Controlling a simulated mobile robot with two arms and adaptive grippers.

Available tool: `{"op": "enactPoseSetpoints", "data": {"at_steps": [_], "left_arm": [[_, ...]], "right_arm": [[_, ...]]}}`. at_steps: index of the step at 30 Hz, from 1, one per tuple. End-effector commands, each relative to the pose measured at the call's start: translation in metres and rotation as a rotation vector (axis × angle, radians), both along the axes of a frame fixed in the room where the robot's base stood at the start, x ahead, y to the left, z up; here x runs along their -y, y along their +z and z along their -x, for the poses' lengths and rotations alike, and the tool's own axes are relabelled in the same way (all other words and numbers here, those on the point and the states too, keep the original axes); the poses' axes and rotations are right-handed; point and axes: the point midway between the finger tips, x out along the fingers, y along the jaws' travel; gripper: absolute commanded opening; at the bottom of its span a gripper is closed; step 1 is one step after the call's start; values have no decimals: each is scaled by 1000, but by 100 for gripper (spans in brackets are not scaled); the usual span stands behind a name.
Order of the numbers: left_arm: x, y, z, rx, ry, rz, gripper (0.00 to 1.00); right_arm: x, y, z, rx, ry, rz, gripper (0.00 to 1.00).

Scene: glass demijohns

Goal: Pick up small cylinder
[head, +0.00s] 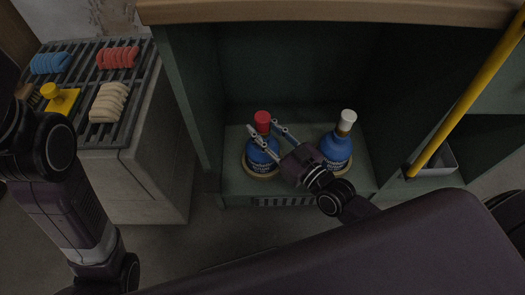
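Two blue demijohns with pale labels stand upright in the green cabinet. The left one (262,158) has a red cylindrical cap (262,118); the right one (336,150) has a white cylindrical cap (348,117). My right gripper (262,126) reaches in from the lower right. Its two fingers are spread, one on each side of the red cap and neck in the picture. I cannot tell if they touch it. The gripper body hides part of both bottles. My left arm shows at the left, but its gripper is out of view.
The cabinet's wooden top (330,12) overhangs the bottles. A yellow pole (465,97) leans at the right, over a grey tray (440,162). At the left, a slatted rack (80,88) bears red, blue and cream pieces and a yellow object (60,100).

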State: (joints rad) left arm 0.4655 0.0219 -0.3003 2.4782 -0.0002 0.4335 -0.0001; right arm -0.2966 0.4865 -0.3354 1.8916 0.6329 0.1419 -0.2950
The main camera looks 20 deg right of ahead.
Motion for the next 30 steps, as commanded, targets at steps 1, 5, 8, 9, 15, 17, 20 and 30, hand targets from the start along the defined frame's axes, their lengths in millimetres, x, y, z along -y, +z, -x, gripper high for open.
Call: {"op": "enactPoseSetpoints", "data": {"at_steps": [1, 5, 8, 9, 15, 17, 20, 30], "left_arm": [[0, 0, 0, 0, 0, 0, 48], [0, 0, 0, 0, 0, 0, 48], [0, 0, 0, 0, -1, 0, 48], [0, 0, 0, 0, -1, 0, 48], [0, 0, 0, 0, -1, 0, 48], [0, 0, 0, 0, -1, 0, 48], [0, 0, 0, 0, -1, 0, 48], [-1, 5, 0, -1, -3, 4, 48]], "right_arm": [[0, 0, 0, -1, 0, 0, 20], [0, 0, 0, -1, 1, 1, 6], [0, -1, 0, -1, 1, 1, 0], [0, -1, 0, -1, 1, 1, 0], [0, 5, -1, 11, -1, -2, 0], [0, 5, -1, 11, -1, -2, 0], [0, 5, -1, 11, -1, -2, 0], [0, 17, -1, 12, -1, -3, 0]]}}
